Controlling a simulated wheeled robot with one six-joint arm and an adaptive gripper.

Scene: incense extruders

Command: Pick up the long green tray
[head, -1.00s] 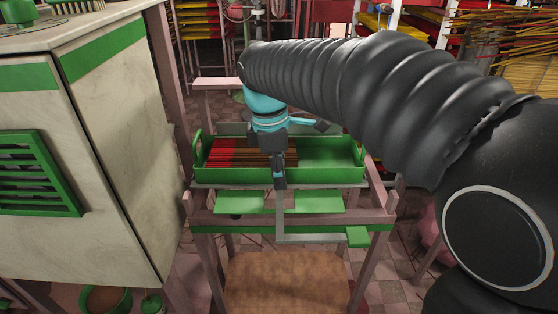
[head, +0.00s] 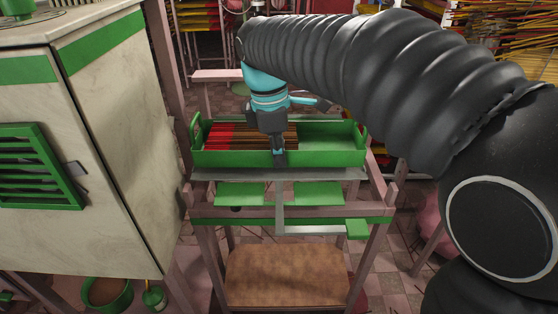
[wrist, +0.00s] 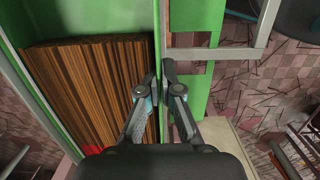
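The long green tray (head: 330,158) is above the grey top of a wooden stand in the head view. It holds reddish and brown incense sticks (head: 225,135) in its left and middle part; its right part is bare. My gripper (head: 279,160) is at the middle of the tray's near wall. In the wrist view, my gripper (wrist: 160,78) has one finger on each side of the tray's wall (wrist: 161,40) and is closed on it. A strip of the grey top shows below the tray, which appears raised off it.
The wooden stand (head: 376,222) has green plates (head: 318,194) and a grey bracket (head: 312,230) in front. A cream and green cabinet (head: 110,150) stands close on the left. Racks of incense (head: 505,40) fill the back right.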

